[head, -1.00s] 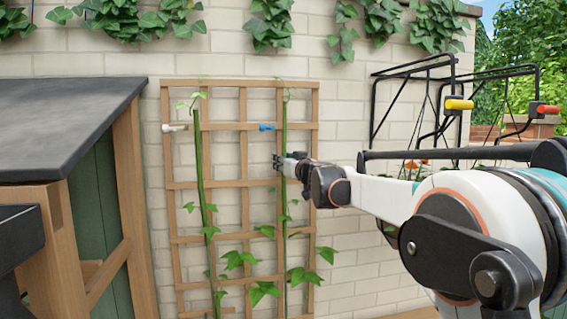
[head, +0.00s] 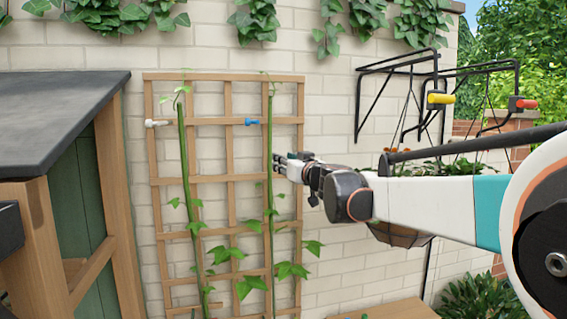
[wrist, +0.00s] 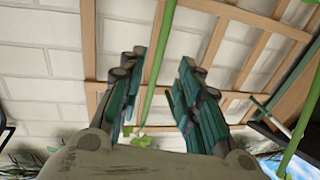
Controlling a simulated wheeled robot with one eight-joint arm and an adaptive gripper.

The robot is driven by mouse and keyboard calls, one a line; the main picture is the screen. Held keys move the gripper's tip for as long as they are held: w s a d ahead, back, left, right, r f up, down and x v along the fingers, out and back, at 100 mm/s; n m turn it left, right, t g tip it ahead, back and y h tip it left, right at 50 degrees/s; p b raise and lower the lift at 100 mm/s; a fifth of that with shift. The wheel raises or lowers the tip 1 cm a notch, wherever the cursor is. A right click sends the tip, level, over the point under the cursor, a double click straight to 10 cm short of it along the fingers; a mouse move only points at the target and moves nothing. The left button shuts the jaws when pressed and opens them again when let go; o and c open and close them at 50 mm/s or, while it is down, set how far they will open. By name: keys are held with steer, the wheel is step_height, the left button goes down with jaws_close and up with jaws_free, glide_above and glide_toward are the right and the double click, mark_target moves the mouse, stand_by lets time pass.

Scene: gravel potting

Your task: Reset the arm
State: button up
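My gripper (head: 282,163) is at the right edge of the wooden trellis (head: 228,179), just right of the right-hand green vine stem. In the wrist view my gripper (wrist: 158,75) has its fingers spread apart with nothing between them that it grips. A green stem (wrist: 157,55) runs up behind the gap between the fingers, with the trellis slats around it. My white arm reaches in from the right side of the head view.
A blue clip (head: 251,121) and a white clip (head: 157,123) sit on the trellis. Black wall brackets with a yellow grip (head: 441,98) and a red grip (head: 524,103) hold hanging baskets behind my arm. A dark-roofed wooden shed (head: 60,110) stands at left.

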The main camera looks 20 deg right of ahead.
steer(key=s+d+f+m+g+h+b, duration=0.2)
steer(key=s+d+f+m+h+b, duration=0.15)
steer(key=s+f+b, duration=0.85)
steer(key=s+d+f+m+g+h+b, duration=0.1)
steer(key=s+d+f+m+h+b, duration=0.2)
steer(key=s+f+b, duration=0.95)
steer(key=s+a+f+n+g+y+b, duration=0.1)
steer(key=s+f, duration=0.6)
steer(key=f, duration=0.7)
steer(key=s+a+f+n+g+y+b, duration=0.1)
steer(key=s+a+f+g+b, duration=0.3)
steer(key=f, duration=1)
steer(key=s+a+f+n+g+y+b, duration=0.1)
steer(key=s+a+f+b, duration=0.3)
steer(key=f, duration=1.1)
steer(key=s+n+g+b, duration=0.1)
steer(key=s+b, duration=0.2)
steer(key=s, duration=0.2)
steer(key=shift+s+g, duration=0.35)
steer(key=shift+g, duration=0.05)
steer(key=shift+n, duration=0.25)
